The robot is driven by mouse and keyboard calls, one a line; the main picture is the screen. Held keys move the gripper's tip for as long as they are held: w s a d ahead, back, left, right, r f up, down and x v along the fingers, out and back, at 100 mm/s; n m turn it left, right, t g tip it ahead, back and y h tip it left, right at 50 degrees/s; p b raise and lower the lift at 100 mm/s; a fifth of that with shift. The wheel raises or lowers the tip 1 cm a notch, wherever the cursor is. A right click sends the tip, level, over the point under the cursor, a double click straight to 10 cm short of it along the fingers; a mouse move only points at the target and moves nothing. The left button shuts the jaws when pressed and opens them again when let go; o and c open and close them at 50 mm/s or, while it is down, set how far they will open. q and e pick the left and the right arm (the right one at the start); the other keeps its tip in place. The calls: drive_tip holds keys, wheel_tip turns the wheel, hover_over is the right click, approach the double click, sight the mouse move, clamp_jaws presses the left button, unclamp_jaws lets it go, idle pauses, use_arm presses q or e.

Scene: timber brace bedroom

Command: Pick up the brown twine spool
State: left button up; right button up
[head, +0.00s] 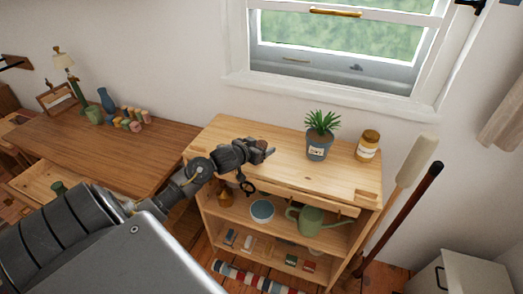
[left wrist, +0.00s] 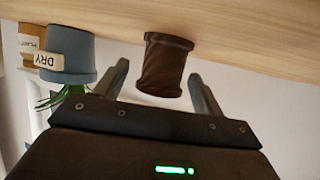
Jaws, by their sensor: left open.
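The brown twine spool (left wrist: 165,66) shows in the left wrist view, against the light wooden top of the shelf unit (head: 230,132). It lies between the two fingers of my left gripper (left wrist: 160,74), with a visible gap to each finger. The fingers are apart and not gripping it. In the head view my left gripper (head: 268,151) is over the left part of the shelf top, and it hides most or all of the spool there. My right gripper is not in view.
On the shelf top, right of my left gripper, stand a potted plant (head: 319,145) and a yellow jar (head: 367,145). A green watering can (head: 312,219) and a bowl (head: 262,210) stand on the shelf below. A wooden desk (head: 125,160) is at the left.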

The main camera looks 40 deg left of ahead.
sight(259, 145)
use_arm(q)
drive_tip(key=c, duration=1.1)
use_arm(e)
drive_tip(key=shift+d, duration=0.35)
use_arm(q)
drive_tip(key=shift+o, duration=0.2)
drive_tip(key=shift+r, duration=0.1)
drive_tip(key=shift+r, duration=0.55)
drive_tip(key=r, duration=0.2)
drive_tip(key=shift+s+a+r, duration=0.15)
drive_tip(key=shift+s+r, duration=0.05)
drive_tip(key=shift+r, duration=0.15)
drive_tip(key=s+a+r+p, duration=0.1)
drive_tip(key=s+a+r, duration=0.2)
drive_tip(key=s, duration=0.3)
drive_tip(key=s+a+r+p, duration=0.1)
drive_tip(key=s+a+r, duration=0.2)
drive_tip(key=s+r, duration=0.2)
drive_tip(key=shift+s+a+r, duration=0.35)
drive_tip(key=shift+s+r, duration=0.05)
drive_tip(key=shift+r, duration=0.1)
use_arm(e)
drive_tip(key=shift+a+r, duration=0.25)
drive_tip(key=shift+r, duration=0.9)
